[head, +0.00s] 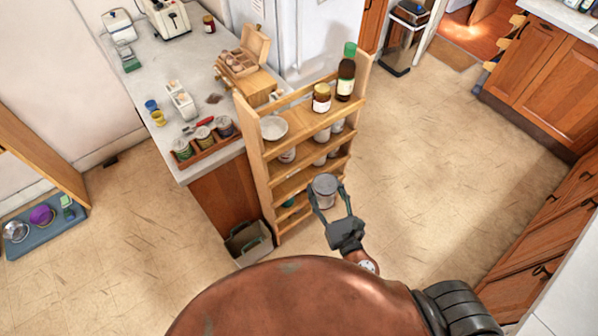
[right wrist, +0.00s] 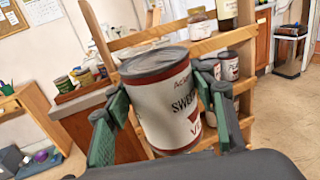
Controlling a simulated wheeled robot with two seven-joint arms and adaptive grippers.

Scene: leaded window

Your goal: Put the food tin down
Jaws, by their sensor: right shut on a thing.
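The food tin (head: 324,186) is a grey-topped can, held in front of the wooden shelf rack (head: 255,150). In the right wrist view the tin (right wrist: 165,105) has a white label with dark lettering and red bands. My right gripper (head: 328,197) is shut on the tin, with one finger on each side; its fingers also show in the right wrist view (right wrist: 160,115). The tin looks roughly upright and clear of the shelves. My left gripper is not in view.
The rack's top shelf holds a white bowl (head: 274,127), a brown jar (head: 321,97) and a dark bottle (head: 346,72). Jars stand on lower shelves. A cluttered counter (head: 185,85) adjoins the rack. A grey bin (head: 249,242) stands on the floor. Floor to the right is clear.

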